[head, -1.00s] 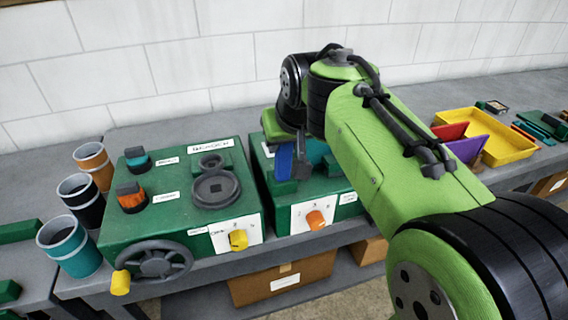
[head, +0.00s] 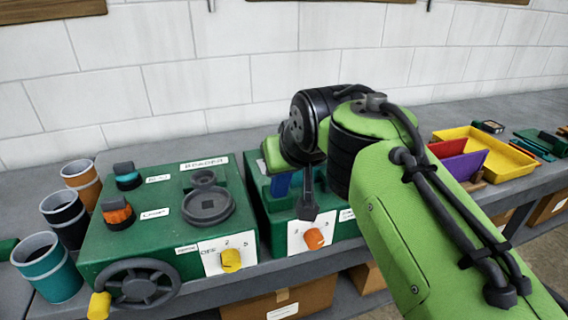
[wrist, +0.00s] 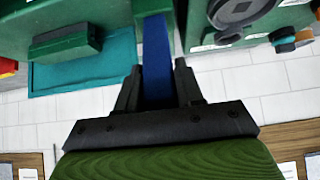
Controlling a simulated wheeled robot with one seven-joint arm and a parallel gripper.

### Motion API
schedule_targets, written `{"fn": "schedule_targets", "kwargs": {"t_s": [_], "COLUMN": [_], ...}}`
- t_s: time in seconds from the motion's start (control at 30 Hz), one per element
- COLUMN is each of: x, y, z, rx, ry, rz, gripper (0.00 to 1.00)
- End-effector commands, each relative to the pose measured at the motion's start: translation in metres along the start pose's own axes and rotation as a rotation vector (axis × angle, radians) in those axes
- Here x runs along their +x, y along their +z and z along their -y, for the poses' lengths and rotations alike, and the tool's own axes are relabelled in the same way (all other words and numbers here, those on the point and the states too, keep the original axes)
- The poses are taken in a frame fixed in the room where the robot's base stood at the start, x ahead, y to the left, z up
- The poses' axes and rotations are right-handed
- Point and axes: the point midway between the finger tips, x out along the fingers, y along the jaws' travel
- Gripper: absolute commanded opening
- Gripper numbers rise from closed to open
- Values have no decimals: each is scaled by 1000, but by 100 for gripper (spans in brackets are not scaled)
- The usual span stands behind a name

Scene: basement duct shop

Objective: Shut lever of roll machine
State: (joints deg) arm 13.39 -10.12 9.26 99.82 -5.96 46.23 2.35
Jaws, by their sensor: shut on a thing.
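My gripper (wrist: 157,84) is shut on a blue lever (wrist: 158,55), with one dark finger on each side of it in the wrist view. In the head view part of the blue lever (head: 281,184) shows below my wrist, beside a dark finger. It is at the right-hand green machine (head: 277,225), which has an orange knob (head: 314,238) on a white panel. My arm hides much of that machine's top. The left-hand green machine (head: 150,243) carries two grey discs (head: 208,206) and a handwheel (head: 139,288). The labels are too blurred to tell which one is named roll machine.
Orange, black and teal cups (head: 48,268) stand left of the left-hand machine. A yellow tray (head: 505,160) with red and purple pieces lies at the right on the grey bench (head: 410,134). Cardboard boxes (head: 285,302) sit below. A white block wall stands behind.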

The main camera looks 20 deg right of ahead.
Motion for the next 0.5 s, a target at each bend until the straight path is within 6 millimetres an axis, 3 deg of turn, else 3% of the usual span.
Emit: {"fn": "schedule_targets", "kwargs": {"t_s": [0.07,0.1,0.2,0.5], "x": [1,1,1,-2], "y": [3,3,2,1], "z": [0,0,0,0], "rx": [0,0,0,0], "ry": [0,0,0,0], "rz": [12,12,9,4], "gripper": [0,43,57,57]}}
